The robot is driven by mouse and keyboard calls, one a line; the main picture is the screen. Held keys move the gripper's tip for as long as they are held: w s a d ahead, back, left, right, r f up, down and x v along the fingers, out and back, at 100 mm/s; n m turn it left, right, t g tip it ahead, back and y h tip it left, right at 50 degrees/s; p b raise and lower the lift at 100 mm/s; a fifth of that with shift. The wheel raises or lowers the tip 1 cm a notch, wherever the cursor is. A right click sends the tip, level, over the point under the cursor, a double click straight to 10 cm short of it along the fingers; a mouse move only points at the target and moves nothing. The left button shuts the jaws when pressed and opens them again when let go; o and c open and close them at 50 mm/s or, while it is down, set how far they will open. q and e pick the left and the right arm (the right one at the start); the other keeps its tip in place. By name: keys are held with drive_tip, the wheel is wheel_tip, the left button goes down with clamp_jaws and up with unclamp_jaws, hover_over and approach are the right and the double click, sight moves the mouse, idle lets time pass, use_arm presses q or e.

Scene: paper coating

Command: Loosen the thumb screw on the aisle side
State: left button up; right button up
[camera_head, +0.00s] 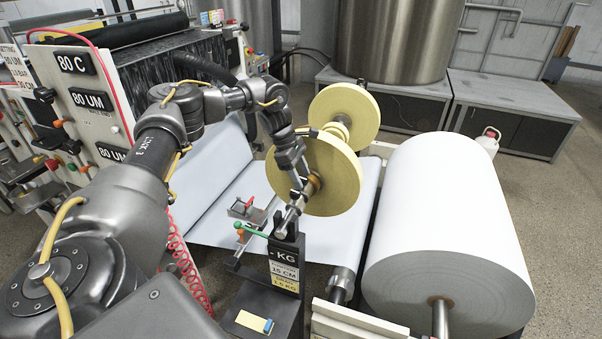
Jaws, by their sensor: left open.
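My left arm reaches in from the left, and my left gripper (299,188) points down at the near end of a metal shaft (291,216). It is open, with its fingers at the brass-coloured collar (314,184) on the shaft, beside the near yellow disc (336,176). The thumb screw is too small and too covered by the fingers to make out. I cannot tell whether the fingers touch it. A second yellow disc (352,108) sits farther along the shaft. My right gripper is not in view.
A black stand (284,262) with labels supports the shaft's near end, with a green-handled lever (250,229) beside it. A machine panel (85,95) fills the left. Grey floor is open at the far right.

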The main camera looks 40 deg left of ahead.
use_arm(q)
drive_tip(key=shift+f, duration=0.15)
drive_tip(key=shift+c, duration=0.4)
drive_tip(key=c, duration=0.9)
